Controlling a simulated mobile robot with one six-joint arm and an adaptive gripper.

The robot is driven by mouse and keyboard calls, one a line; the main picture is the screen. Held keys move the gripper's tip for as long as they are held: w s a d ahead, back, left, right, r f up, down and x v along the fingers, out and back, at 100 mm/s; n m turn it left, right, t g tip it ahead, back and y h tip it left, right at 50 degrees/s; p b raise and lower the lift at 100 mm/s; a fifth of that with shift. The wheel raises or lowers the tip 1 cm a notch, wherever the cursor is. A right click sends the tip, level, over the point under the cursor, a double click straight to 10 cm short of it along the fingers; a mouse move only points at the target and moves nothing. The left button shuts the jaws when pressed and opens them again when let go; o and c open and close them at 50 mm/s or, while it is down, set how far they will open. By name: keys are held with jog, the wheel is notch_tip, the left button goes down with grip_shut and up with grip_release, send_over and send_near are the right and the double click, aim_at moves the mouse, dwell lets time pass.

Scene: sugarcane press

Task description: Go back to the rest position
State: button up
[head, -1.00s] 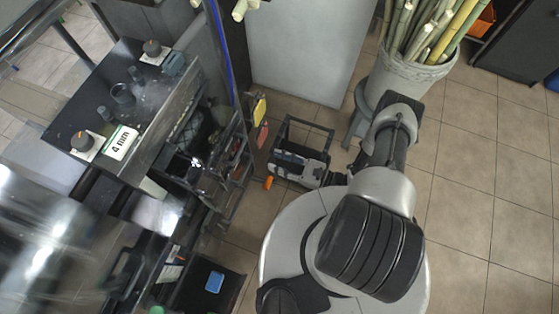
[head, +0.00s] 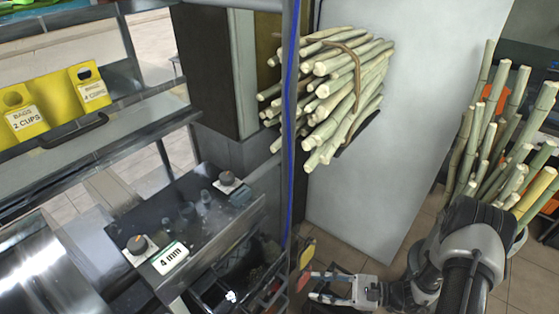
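My gripper (head: 314,286) is at the bottom centre of the head view. Its two fingers point left and are spread apart. I see nothing between them. My arm reaches it from the lower right, in front of the bucket area. The gripper is just right of the press's dark frame, close to small yellow and red tags (head: 305,252).
A bundle of cut canes (head: 340,90) is tied near a grey panel (head: 380,190). Loose canes (head: 500,150) stand upright at right. Yellow bag holders (head: 45,100) are at upper left.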

jog(key=s+a+r+n+g+h, duration=0.1)
jog(key=s+r+n+g+h, duration=0.15)
jog(key=r, duration=0.45)
jog(key=s+r+n+g+h, duration=0.1)
jog(key=r+n+g+h, duration=0.1)
jog(key=r+n, duration=0.3)
jog(key=s+a+r+n+g+h, duration=0.1)
jog(key=s+r+n+g+h, duration=0.15)
jog(key=r, duration=0.55)
jog(key=s+d+r+n+t+h, duration=0.2)
jog(key=s+r+n+t+h, duration=0.1)
jog(key=s+r+t+h, duration=0.1)
jog(key=s+d+r+n+t+h, duration=0.2)
jog(key=s+r+n+t+h, duration=0.2)
jog(key=r, duration=0.5)
jog(key=shift+s+d+r+h, duration=0.25)
jog(key=shift+s+h, duration=0.25)
jog(key=shift+s, duration=0.35)
jog(key=shift+o, duration=0.2)
